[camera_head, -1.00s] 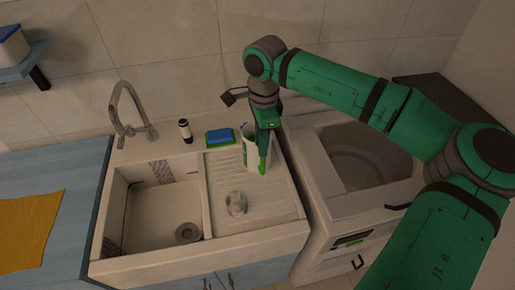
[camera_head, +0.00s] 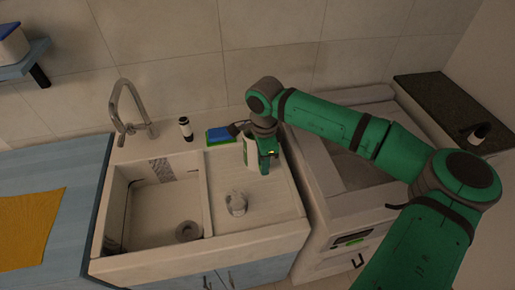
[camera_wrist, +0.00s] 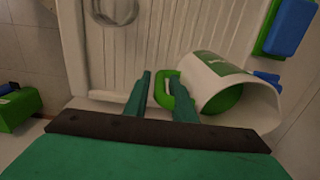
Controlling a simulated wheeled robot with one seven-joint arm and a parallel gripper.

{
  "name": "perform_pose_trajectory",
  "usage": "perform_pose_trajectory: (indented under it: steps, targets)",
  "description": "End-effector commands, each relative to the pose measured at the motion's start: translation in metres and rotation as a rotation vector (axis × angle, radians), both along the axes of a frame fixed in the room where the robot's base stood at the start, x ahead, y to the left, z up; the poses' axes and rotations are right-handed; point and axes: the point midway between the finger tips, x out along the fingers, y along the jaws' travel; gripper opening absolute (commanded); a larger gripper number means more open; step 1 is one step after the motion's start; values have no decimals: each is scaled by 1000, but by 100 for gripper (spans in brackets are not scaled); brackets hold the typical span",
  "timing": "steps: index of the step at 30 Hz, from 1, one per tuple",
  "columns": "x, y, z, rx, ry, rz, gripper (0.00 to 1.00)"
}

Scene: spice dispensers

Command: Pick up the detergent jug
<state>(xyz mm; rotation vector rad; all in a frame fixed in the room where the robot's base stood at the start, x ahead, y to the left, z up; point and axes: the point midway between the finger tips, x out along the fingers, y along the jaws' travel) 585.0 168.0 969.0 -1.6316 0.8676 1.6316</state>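The detergent jug appears as a white container with green parts (camera_head: 250,153), on the ribbed drainboard right of the sink bowl. In the wrist view the jug (camera_wrist: 222,72) shows a green label, a green area inside its open-looking end, and a green handle on its left. My gripper (camera_head: 267,162) is at the jug's right side in the head view and hides part of it. In the wrist view my gripper (camera_wrist: 160,88) is open. Its fingers are spread near the green handle, the right finger overlapping it. I cannot tell whether they touch.
A blue-and-green sponge (camera_head: 219,135) lies behind the jug, with a small dark-topped bottle (camera_head: 185,129) farther left. A clear glass (camera_head: 236,204) stands in front on the drainboard. The faucet (camera_head: 130,112) and sink bowl (camera_head: 155,215) are left; a white washer (camera_head: 335,215) is right.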

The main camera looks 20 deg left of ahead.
Motion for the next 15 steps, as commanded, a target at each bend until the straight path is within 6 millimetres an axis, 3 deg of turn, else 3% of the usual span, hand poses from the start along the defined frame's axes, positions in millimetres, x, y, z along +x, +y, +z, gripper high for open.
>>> perform_pose_trajectory:
  steps: [8,12,15]
  targets:
    - [0,0,-8,1,-1,0,24]
    - [0,0,-7,0,0,0,0]
    - [0,0,-7,1,-1,0,0]
